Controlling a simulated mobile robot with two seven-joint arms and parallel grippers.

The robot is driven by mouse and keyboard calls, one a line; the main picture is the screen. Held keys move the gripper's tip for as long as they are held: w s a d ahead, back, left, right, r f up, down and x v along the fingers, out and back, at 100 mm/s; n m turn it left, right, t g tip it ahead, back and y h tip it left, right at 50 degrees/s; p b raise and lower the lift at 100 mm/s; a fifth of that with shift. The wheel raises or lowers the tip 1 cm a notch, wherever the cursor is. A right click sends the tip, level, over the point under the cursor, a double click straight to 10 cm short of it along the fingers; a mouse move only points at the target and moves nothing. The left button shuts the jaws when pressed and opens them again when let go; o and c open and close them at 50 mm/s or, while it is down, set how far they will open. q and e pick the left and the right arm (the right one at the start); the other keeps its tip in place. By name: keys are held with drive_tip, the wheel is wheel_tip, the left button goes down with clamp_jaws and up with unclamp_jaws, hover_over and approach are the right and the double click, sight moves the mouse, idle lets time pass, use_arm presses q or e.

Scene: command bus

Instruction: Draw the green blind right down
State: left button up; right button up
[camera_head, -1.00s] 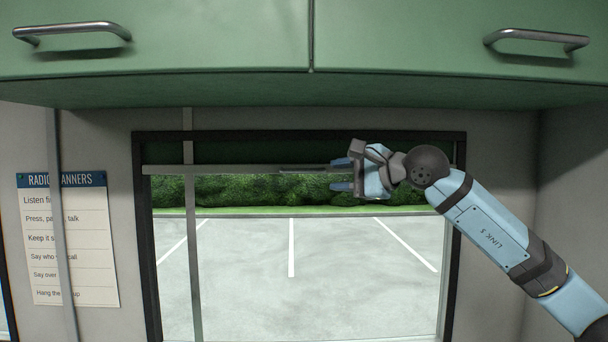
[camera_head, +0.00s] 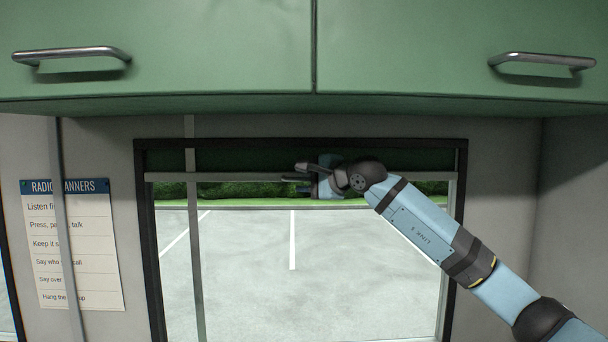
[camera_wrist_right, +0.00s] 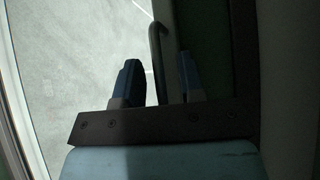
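The green blind (camera_head: 245,160) is a dark green strip across the top of the window. Its pale bottom bar (camera_head: 235,178) hangs just below the top frame, and most of the window is uncovered. My right gripper (camera_head: 302,177) is at the bottom bar, near the window's middle. In the right wrist view its blue fingers (camera_wrist_right: 160,82) are apart, with a thin dark curved handle (camera_wrist_right: 156,50) in the gap between them. I see clear space beside the handle. The gripper hides part of the bar in the head view. My left gripper is not in view.
Green overhead cupboards (camera_head: 220,50) with metal handles (camera_head: 540,62) overhang the window from above. A dark frame (camera_head: 150,250) surrounds the window. Grey vertical strips (camera_head: 192,240) stand at the left, one before the window. A radio notice (camera_head: 75,240) hangs on the left wall.

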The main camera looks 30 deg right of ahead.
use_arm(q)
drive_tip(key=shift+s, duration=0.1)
use_arm(e)
drive_tip(key=shift+w, duration=0.15)
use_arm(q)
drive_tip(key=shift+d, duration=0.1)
use_arm(e)
clamp_jaws()
drive_tip(key=shift+f, duration=0.15)
